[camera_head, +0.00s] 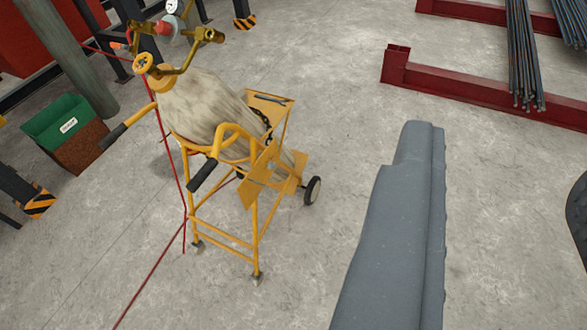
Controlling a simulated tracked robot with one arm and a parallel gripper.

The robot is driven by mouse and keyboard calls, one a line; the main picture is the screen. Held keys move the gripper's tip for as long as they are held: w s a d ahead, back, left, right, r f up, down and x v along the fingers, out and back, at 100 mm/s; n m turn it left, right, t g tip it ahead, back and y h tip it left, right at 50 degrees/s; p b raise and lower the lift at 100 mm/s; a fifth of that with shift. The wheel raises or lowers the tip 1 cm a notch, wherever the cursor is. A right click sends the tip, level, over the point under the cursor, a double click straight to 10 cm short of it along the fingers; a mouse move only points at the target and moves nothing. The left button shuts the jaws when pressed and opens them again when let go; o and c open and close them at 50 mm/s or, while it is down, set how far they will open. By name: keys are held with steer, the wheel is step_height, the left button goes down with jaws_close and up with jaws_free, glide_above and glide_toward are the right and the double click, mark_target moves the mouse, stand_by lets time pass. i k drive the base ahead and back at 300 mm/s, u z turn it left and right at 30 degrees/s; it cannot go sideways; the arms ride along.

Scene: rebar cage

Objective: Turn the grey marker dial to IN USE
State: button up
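I cannot make out the grey marker dial or an IN USE label in this view. A pale, worn gas cylinder (208,108) leans in a yellow trolley (228,240). At its top are a yellow handwheel (143,63), brass fittings (207,35), a red part (163,28) and a white-faced gauge (172,6). A plain grey form (395,240) rises from the bottom edge right of the trolley, apart from it in the picture. It looks like my gripper or arm; no separate fingertips show.
The trolley has black handle grips (203,174) and a wheel (312,191). A red hose (150,272) runs down across the floor. A green-and-brown bin (83,148) stands left. Red beams (470,92) with rebar bundles (520,55) lie at upper right. Concrete floor between is clear.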

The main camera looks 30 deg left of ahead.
mark_target(271, 166)
steer(key=z, duration=0.05)
steer(key=i, duration=1)
steer(key=u, duration=0.05)
